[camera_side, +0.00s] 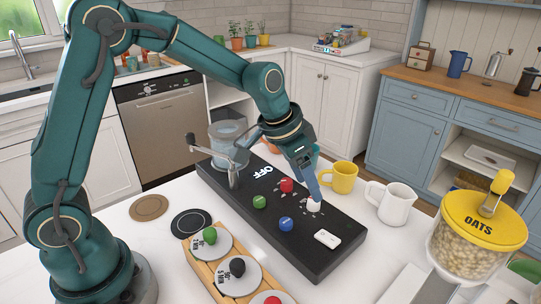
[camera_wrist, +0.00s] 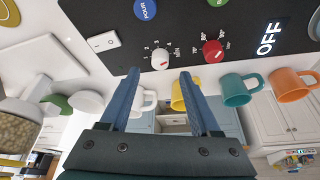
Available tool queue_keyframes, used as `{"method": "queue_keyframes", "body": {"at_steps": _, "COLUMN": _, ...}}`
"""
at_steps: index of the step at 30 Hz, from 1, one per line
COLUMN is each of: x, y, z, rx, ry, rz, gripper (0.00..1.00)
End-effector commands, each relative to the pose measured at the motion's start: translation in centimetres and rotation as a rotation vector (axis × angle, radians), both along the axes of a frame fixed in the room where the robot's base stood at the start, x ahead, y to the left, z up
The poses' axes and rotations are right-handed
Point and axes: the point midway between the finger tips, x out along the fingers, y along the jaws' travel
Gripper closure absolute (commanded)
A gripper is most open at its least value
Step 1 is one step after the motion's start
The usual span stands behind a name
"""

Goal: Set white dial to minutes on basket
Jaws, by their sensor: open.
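The white dial (camera_side: 313,205) sits on the black panel (camera_side: 262,240), with printed marks around it. In the wrist view the white dial (camera_wrist: 160,59) lies between and just beyond my two blue fingertips; its exact setting is too small to read. My gripper (camera_side: 312,192) is open, pointing down just above the dial; it also shows in the wrist view (camera_wrist: 159,73). Contact with the dial cannot be told.
A red dial (camera_wrist: 213,51) sits close beside the white one. An oats jar (camera_side: 470,250) is at right.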

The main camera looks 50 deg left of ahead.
Motion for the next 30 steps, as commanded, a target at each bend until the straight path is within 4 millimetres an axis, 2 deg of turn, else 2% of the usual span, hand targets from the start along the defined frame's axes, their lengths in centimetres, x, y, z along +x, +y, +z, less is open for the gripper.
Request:
{"method": "queue_keyframes", "body": {"at_steps": 5, "x": -0.1, "y": -1.2, "z": 3.2, "rx": -0.002, "ry": -0.074, "rz": -0.039, "gripper": 0.37}}
{"method": "queue_keyframes", "body": {"at_steps": 11, "x": -1.5, "y": -2.5, "z": 6.6, "rx": 0.018, "ry": -0.118, "rz": -0.130, "gripper": 0.37}}
{"method": "queue_keyframes", "body": {"at_steps": 21, "x": -6.2, "y": -3.7, "z": 10.7, "rx": 0.101, "ry": -0.119, "rz": -0.361, "gripper": 0.37}}
{"method": "queue_keyframes", "body": {"at_steps": 30, "x": -11.4, "y": -3.5, "z": 13.0, "rx": 0.193, "ry": -0.076, "rz": -0.584, "gripper": 0.37}}
